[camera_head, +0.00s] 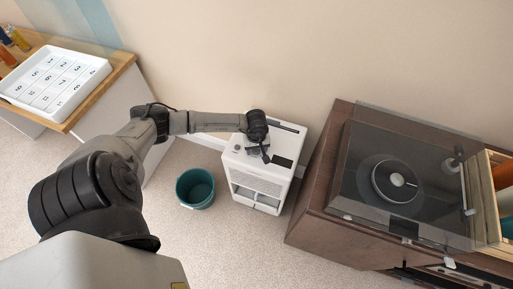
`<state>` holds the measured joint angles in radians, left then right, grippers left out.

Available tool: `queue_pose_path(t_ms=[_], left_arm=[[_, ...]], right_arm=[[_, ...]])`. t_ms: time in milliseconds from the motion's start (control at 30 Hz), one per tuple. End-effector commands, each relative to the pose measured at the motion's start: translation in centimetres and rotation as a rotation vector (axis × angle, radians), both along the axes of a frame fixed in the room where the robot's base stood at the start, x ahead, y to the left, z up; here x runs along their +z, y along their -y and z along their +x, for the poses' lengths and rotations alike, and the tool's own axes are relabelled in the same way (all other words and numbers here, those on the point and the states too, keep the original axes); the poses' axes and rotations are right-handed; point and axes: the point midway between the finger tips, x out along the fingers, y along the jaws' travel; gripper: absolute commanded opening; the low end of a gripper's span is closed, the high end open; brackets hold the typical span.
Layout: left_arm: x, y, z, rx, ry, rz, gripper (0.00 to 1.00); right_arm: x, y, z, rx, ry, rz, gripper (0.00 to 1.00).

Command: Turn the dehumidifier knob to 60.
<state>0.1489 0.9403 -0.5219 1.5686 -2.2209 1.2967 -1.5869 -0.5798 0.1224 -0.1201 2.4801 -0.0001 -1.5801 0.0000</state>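The white dehumidifier (262,184) stands on the floor near the wall, between a teal bucket and a dark wooden cabinet. Its top has a small dark panel (282,161). My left arm reaches in from the left, and my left gripper (262,153) is over the dehumidifier's top, just left of the dark panel. The gripper is small and dark here, so I cannot tell whether its fingers are open or shut, or whether they touch anything. I cannot make out the knob or its setting; the gripper and wrist cover part of the top. My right gripper is not in view.
The teal bucket (195,188) stands on the carpet left of the dehumidifier. The cabinet (318,207) on the right carries a turntable (394,182) under a clear lid. A wooden-topped counter with a white numbered tray (97,74) is at upper left. Carpet in front is clear.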

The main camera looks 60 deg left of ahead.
Motion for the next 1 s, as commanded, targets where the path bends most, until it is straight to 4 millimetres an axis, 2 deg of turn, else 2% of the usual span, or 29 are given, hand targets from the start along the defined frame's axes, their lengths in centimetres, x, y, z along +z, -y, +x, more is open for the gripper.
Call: queue_pose_path(t_ms=[67,467,767,1000], left_arm=[[0.01,0.00,0.00,0.000,0.000,0.000,0.49],[0.03,0.00,0.00,0.000,0.000,0.000,0.11],[0.14,-0.04,0.04,0.043,0.001,0.000,0.10],[0.22,-0.06,0.03,0.203,0.000,0.001,0.10]], right_arm=[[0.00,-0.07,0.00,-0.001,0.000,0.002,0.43],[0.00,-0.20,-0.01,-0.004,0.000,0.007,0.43],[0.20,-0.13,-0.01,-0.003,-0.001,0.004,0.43],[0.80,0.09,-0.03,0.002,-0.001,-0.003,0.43]])
